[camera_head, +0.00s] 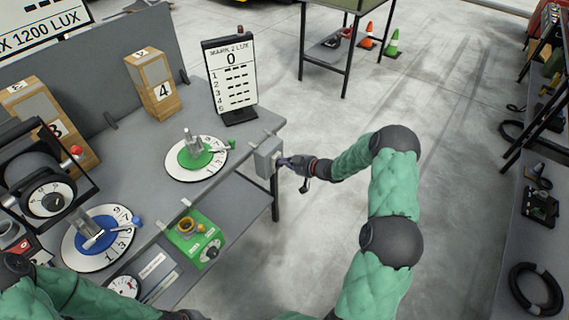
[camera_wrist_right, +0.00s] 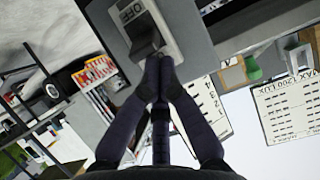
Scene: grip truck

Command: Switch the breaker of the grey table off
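The breaker (camera_head: 268,157) is a grey box on the right edge of the grey table (camera_head: 243,192). In the right wrist view the breaker plate (camera_wrist_right: 168,28) carries the word OFF beside a dark lever (camera_wrist_right: 142,36). My right gripper (camera_head: 284,162) is at the breaker's right face. In the right wrist view its fingertips (camera_wrist_right: 159,64) are together, right at the end of the lever. Whether they touch it I cannot tell. The lever's exact position is hard to tell. My left arm shows at the lower left of the head view; its gripper is out of view.
The table holds a green dial (camera_head: 202,163), a blue dial (camera_head: 105,248), wooden box 4 (camera_head: 160,98), a number sign (camera_head: 232,88) and a green device (camera_head: 184,243). A shelf (camera_head: 526,200) stands far right. The floor (camera_head: 450,130) between is clear.

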